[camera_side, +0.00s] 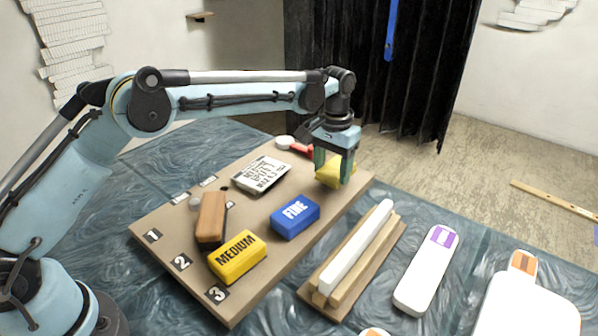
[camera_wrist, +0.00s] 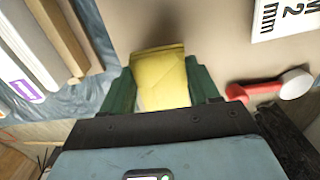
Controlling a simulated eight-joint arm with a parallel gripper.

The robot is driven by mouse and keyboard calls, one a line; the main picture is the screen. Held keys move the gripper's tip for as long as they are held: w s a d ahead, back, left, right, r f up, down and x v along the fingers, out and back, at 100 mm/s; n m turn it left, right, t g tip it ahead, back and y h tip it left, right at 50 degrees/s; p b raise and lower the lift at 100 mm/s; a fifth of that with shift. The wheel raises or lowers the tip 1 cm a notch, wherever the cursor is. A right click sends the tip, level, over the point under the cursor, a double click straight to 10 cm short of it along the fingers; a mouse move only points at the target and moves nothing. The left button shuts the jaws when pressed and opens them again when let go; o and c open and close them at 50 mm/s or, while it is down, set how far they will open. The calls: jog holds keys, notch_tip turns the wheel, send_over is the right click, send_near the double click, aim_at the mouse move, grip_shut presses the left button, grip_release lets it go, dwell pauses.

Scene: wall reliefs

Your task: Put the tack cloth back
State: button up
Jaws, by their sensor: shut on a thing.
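The tack cloth, a yellow folded pad (camera_side: 328,171), is between the green fingers of my gripper (camera_side: 334,168) at the far right end of the brown board (camera_side: 345,205). In the wrist view the yellow cloth (camera_wrist: 160,78) fills the space between the two fingers (camera_wrist: 160,90), with the bare board beyond it. My gripper is shut on the cloth and points down. The fingers hide part of the cloth in the side view. I cannot tell whether the cloth touches the board or hangs just above it.
The board holds a blue FINE block (camera_side: 295,216), a yellow MEDIUM block (camera_side: 237,257), a brown-topped block (camera_side: 211,216), a white lettered card (camera_side: 261,174) and a red-and-white tool (camera_wrist: 275,86). A white bar (camera_side: 357,250) on a wooden rack and a purple-labelled white tool (camera_side: 424,275) lie right.

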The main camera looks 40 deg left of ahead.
jog(key=shift+f, duration=1.15)
jog(key=shift+f, duration=0.15)
jog(key=o, duration=0.9)
jog(key=shift+o, duration=0.2)
